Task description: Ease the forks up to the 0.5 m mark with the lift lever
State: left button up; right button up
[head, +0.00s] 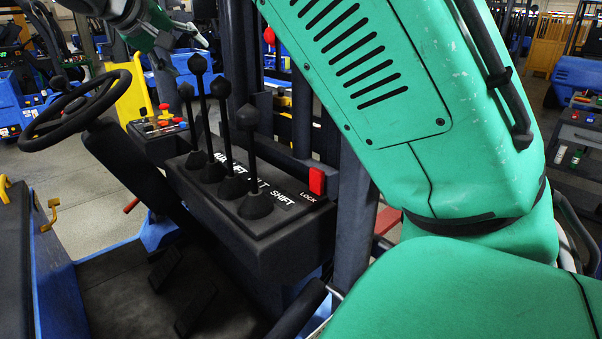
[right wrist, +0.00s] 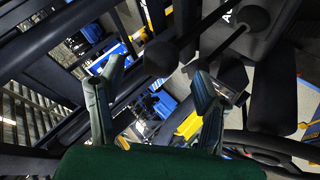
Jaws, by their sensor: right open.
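Several black levers rise from the console (head: 280,225), whose labels are partly hidden; LIFT, TILT and SHIFT can be made out. The lift lever (head: 197,64) appears to be the second from the left, with a tall black knob. My right gripper (head: 188,37) is at the top of the head view, just above and left of that knob. In the right wrist view its fingers (right wrist: 158,82) are spread with nothing held. A dark knob (right wrist: 160,58) shows just beyond the gap, and another (right wrist: 232,76) beside the right finger. The forks and the 0.5 m mark cannot be made out. My left gripper is not in view.
A red LOCK switch (head: 317,181) sits at the console's right end. A steering wheel (head: 76,110) and a small button panel (head: 160,127) are to the left. Dark mast uprights (head: 302,100) stand behind. My green right arm covers much of the right side.

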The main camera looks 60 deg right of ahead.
jog(key=w+p+v, duration=0.1)
jog(key=p+v, duration=0.2)
jog(key=v, duration=0.4)
jog(key=shift+s+a, duration=0.35)
jog(key=shift+s, duration=0.15)
jog(key=shift+d, duration=0.15)
jog(key=shift+w, duration=0.1)
